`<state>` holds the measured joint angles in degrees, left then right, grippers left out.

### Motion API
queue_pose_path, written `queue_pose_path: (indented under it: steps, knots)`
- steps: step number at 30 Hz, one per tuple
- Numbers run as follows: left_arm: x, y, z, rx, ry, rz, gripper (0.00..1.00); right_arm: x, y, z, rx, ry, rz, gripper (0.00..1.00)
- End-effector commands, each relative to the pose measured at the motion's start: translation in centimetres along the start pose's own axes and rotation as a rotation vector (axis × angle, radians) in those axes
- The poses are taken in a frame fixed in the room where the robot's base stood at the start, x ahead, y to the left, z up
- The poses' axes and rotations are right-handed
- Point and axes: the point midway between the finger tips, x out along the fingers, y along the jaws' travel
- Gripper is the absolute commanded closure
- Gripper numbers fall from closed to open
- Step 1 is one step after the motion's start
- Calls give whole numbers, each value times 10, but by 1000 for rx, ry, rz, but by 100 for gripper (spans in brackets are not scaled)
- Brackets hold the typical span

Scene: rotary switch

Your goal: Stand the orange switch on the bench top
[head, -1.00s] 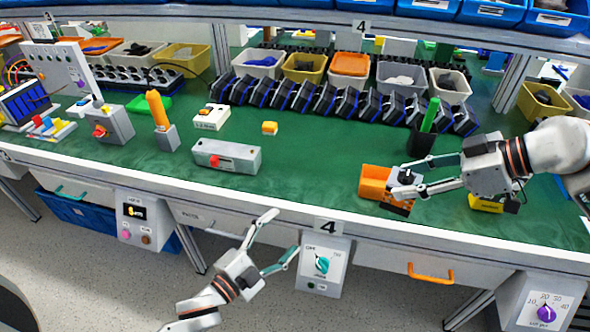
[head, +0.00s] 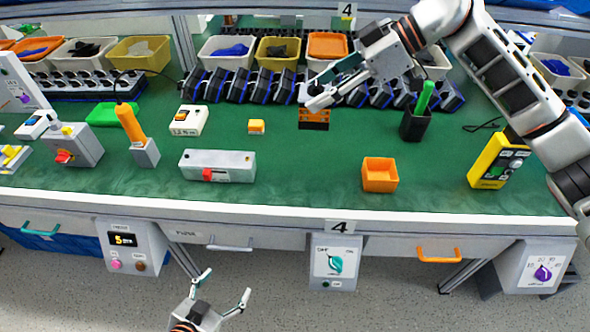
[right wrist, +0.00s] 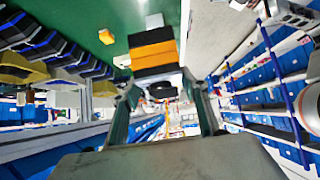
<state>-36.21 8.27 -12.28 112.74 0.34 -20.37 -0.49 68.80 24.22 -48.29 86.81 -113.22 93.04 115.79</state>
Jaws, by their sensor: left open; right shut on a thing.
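The orange switch (head: 314,118), an orange and black block with a dark knob, is at the fingertips of my right gripper (head: 318,96). It is over the back middle of the green bench top (head: 310,155), and I cannot tell whether it touches the surface. In the right wrist view the switch (right wrist: 152,50) lies beyond the fingers, with its black knob between the tips of my right gripper (right wrist: 160,98). My left gripper (head: 222,292) is open and empty, low in front of the bench.
An empty orange bin (head: 380,179) stands near the front edge. A black cup (head: 415,125) with a green rod and a yellow meter (head: 497,160) are to the right. A grey box with a red switch (head: 217,166) and a small yellow block (head: 256,127) are to the left. Dark blue-edged units line the back.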

Motion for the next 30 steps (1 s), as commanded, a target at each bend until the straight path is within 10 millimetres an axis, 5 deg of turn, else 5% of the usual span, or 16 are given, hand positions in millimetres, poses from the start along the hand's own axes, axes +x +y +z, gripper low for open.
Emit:
queue_pose_path:
  steps: [7, 21, 30]
  knots:
    - [-4, 3, 8, -31, -23, 3, 27, 9, 0, 0, -10, 1, -17, 78]
    - [1, 1, 14, -21, -24, -1, 27, 82, -1, 86, -7, 1, -18, 78]
    - [2, 1, 16, -17, -24, -2, 27, 102, 0, 110, -12, 2, -15, 78]
